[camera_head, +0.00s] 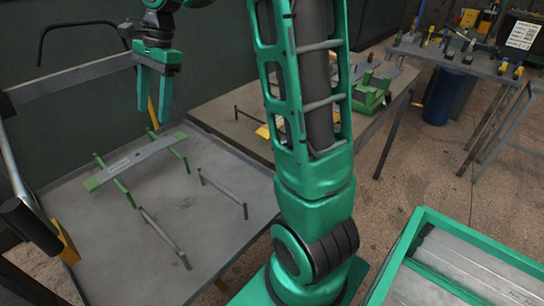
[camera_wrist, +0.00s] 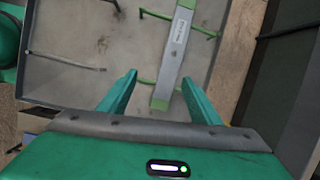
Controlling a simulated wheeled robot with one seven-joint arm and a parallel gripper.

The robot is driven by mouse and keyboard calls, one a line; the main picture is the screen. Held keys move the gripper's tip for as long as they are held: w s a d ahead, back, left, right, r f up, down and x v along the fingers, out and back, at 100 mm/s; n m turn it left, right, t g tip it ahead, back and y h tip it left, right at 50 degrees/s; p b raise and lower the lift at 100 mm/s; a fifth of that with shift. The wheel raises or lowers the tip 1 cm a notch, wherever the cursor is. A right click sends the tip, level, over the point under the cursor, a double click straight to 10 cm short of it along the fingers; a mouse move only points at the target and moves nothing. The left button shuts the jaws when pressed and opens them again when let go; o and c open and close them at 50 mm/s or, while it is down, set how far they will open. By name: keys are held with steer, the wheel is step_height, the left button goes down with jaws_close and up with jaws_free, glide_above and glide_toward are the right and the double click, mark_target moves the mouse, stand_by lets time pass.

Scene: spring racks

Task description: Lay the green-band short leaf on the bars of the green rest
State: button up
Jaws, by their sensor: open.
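The green-band short leaf (camera_head: 140,160) is a flat grey strip with green ends and a pale label. It lies across both bars of the green rest (camera_head: 123,192), with its ends past the bars. The leaf also shows in the wrist view (camera_wrist: 174,55), crossing the far green bar (camera_wrist: 205,33) and the near one. My gripper (camera_head: 154,114) is open and empty, above the leaf with its fingers pointing down. In the wrist view its fingertips (camera_wrist: 159,79) stand apart, one to each side of the leaf, which appears lower down and free of them.
A bare grey rest (camera_head: 163,238) stands beside the green one on the grey table (camera_head: 105,265). A green-rimmed crate (camera_head: 480,240) holds long grey leaves at right. A second bench (camera_head: 215,112) with a green fixture (camera_head: 373,92) stands behind. A dark cylinder (camera_head: 30,228) is at far left.

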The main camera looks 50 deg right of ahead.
steer(key=s+d+f+n+h, duration=0.1)
steer(key=s+d+f+n, duration=0.1)
steer(key=s, duration=0.9)
steer(key=s+d+f+n+h, duration=0.1)
steer(key=s+d+f+n, duration=0.2)
steer(key=s+d, duration=0.3)
steer(key=s+d+f+n+h, duration=0.1)
steer(key=s+d+f+n, duration=0.2)
steer(key=s, duration=1.3)
steer(key=shift+d+n+g+h, duration=0.3)
steer(key=shift+d+n, duration=0.2)
steer(key=shift+n, duration=0.5)
steer(key=shift+f, duration=0.1)
